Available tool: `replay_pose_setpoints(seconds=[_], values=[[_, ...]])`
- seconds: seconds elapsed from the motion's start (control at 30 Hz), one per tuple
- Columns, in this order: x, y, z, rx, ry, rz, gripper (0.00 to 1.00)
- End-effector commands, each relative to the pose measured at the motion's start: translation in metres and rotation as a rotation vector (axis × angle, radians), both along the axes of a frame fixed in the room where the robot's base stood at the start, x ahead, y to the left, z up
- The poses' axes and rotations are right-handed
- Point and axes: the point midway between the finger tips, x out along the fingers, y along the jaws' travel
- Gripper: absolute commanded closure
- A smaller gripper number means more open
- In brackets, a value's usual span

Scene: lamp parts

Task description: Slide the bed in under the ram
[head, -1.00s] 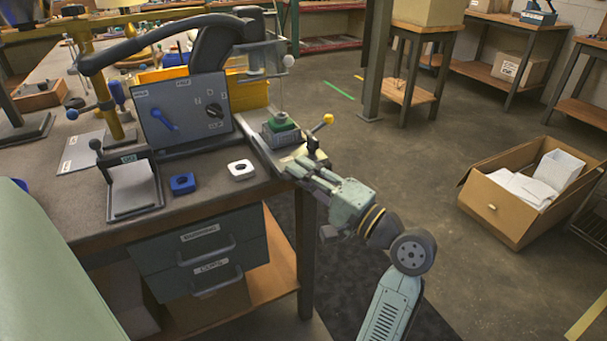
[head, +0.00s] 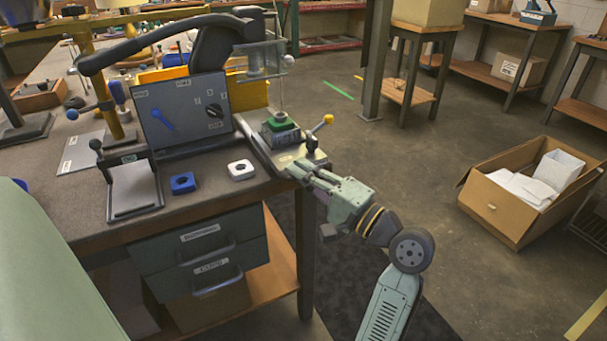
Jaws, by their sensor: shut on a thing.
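The bed (head: 292,157) is a pale metal plate on the slide at the right end of the bench. It carries a dark block with a green piece (head: 279,121) on top. The ram (head: 262,62) is above and behind, at the clear guard under the black press head, with a thin rod hanging down. The block stands in front of the ram. My gripper (head: 299,171) is at the bed's near edge, shut on the bed's front part. The exact grip is hidden by the fingers.
A grey control panel (head: 184,111) is left of the slide.

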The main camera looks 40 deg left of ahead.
Motion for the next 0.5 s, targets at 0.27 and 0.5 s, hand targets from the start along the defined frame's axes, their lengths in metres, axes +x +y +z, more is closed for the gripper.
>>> replay_pose_setpoints(seconds=[0.27, 0.5], values=[[0.015, 0.034, 0.001, -0.001, -0.001, -0.001, 1.0], [0.015, 0.034, 0.0, -0.001, -0.002, -0.002, 1.0]])
